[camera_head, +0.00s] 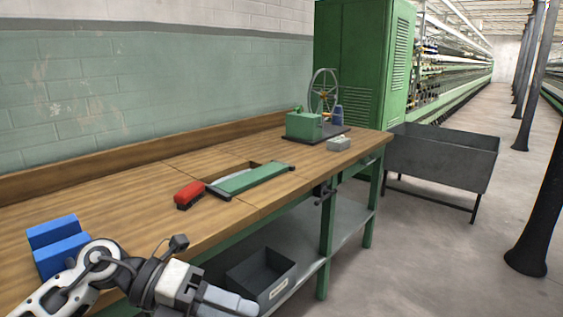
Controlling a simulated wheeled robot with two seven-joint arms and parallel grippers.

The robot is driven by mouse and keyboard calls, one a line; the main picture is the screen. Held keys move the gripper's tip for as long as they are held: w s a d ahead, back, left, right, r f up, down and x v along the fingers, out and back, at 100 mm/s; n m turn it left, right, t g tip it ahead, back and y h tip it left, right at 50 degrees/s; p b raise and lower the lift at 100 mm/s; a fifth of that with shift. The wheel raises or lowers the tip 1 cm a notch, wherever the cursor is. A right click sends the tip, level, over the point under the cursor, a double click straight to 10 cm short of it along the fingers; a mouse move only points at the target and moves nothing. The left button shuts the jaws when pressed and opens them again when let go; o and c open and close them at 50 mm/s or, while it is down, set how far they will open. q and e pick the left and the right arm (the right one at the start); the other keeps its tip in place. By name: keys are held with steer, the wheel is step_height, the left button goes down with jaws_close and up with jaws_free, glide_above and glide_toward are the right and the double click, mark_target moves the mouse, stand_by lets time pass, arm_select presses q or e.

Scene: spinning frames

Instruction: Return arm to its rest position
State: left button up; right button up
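My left arm (135,277) comes in from the lower left, in front of the workbench's front edge. Its gripper (210,295) is at the bottom of the view, pointing right, in front of the bench's lower shelf. A pale grey-blue rounded piece shows at its end; I cannot tell whether it is a held thing or part of the gripper. The finger gap is not clear. My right arm and gripper are not in view.
The wooden workbench (120,205) holds a blue block (58,243), a red brush (188,195), a green-topped frame (250,178) and a green wheeled device (304,125). A grey bin (262,275) sits below. A dark metal cart (440,160) and black pillar (538,215) stand right.

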arm_select(q)
steer(key=d+r+n+t+h, duration=0.2)
steer(key=d+n+t+h, duration=0.1)
steer(key=n+t+h, duration=0.4)
steer(key=s+a+f+n+t+y, duration=0.1)
steer(key=a+f+n+t+y, duration=0.2)
steer(key=f+n+y, duration=0.45)
steer(key=a+f+n+t+y, duration=0.3)
steer(key=f+n+t, duration=0.1)
steer(key=n, duration=0.6)
steer(key=s+a+f+n+t+y, duration=0.1)
steer(key=a+f+n+t+y, duration=0.3)
steer(key=n, duration=0.5)
steer(key=s+f+n+g+y, duration=0.3)
steer(key=s+f+n+g, duration=0.2)
steer(key=s+f, duration=0.4)
step_height(320, 180, down, 3)
steer(key=shift+a+r+g, duration=0.15)
steer(key=shift+g, duration=0.65)
